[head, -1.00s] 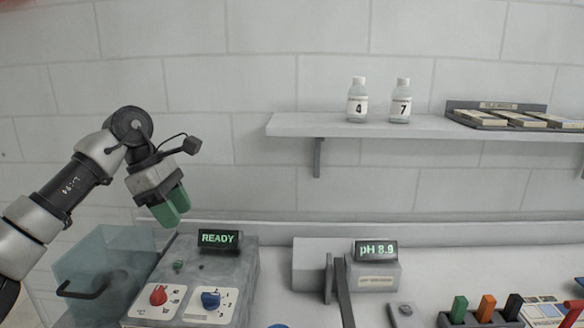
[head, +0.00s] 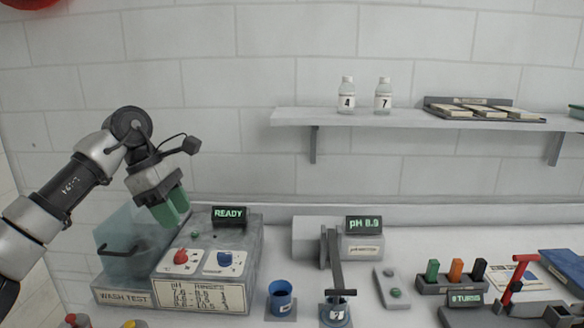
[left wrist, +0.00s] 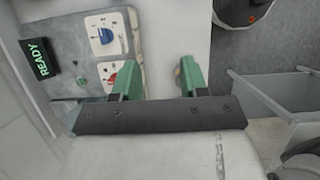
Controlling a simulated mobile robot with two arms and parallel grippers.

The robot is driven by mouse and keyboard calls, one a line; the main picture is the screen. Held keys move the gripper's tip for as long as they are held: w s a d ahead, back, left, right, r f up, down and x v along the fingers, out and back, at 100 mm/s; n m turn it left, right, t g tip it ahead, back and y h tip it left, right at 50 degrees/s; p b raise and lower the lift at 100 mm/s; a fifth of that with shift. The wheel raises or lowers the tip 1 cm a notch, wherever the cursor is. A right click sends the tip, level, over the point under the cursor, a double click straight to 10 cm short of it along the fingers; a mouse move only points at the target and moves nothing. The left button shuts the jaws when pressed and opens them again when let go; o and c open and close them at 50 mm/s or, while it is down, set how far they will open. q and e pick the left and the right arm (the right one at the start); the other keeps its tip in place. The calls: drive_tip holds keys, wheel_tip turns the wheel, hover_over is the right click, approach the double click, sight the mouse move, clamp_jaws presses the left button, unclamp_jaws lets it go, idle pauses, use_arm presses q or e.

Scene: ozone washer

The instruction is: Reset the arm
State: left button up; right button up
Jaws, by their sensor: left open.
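My left gripper (head: 172,211) has green fingers and hangs above the wash test machine, near its clear tank (head: 118,240). In the left wrist view the two green fingers (left wrist: 158,78) stand apart with nothing between them, so it is open and empty. The wash test machine (head: 245,240) has a display reading READY (head: 229,213), a red knob (head: 180,256) and a blue knob (head: 225,259). Its panel also shows in the left wrist view (left wrist: 115,45). My right gripper is not in view.
A blue cup (head: 281,297) stands right of the machine. A pH meter (head: 362,246) reads about 8.9 or 8.0. A rack of coloured pieces (head: 452,283) is at right. Bottles marked 4 (head: 346,97) and 7 (head: 383,97) stand on the wall shelf (head: 400,121).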

use_arm(q)
drive_tip(key=s+d+f+n+t+h, duration=0.2)
drive_tip(key=d+f+n+h, duration=0.15)
drive_tip(key=d+h, duration=0.55)
drive_tip(key=s+d+f+n+t+h, duration=0.25)
drive_tip(key=d+n+h, duration=0.3)
drive_tip(key=d, duration=0.55)
drive_tip(key=s+a+f+m+t+y, duration=0.4)
drive_tip(key=a+f+m+t+y, duration=0.4)
drive_tip(key=m, duration=1)
drive_tip(key=s+a+f+m+t+y, duration=0.35)
drive_tip(key=a+f+m+y, duration=0.5)
drive_tip(key=m, duration=0.95)
drive_tip(key=s+a+f+n+g+y, duration=0.1)
drive_tip(key=s+f+n+g, duration=0.45)
drive_tip(key=s, duration=0.65)
drive_tip(key=s+a+f+n+g+y, duration=0.1)
drive_tip(key=s+f+n+g, duration=0.1)
drive_tip(key=s+f+g, duration=0.8)
wheel_tip(320, 180, down, 29)
drive_tip(key=s+t+b, duration=0.2)
drive_tip(key=b, duration=0.3)
drive_tip(key=s+a+f+g+b, duration=0.1)
drive_tip(key=s+a+f+b, duration=0.2)
drive_tip(key=s+f, duration=1.3)
wheel_tip(320, 180, down, 3)
drive_tip(key=shift+s+y, duration=0.15)
drive_tip(key=shift+y, duration=0.15)
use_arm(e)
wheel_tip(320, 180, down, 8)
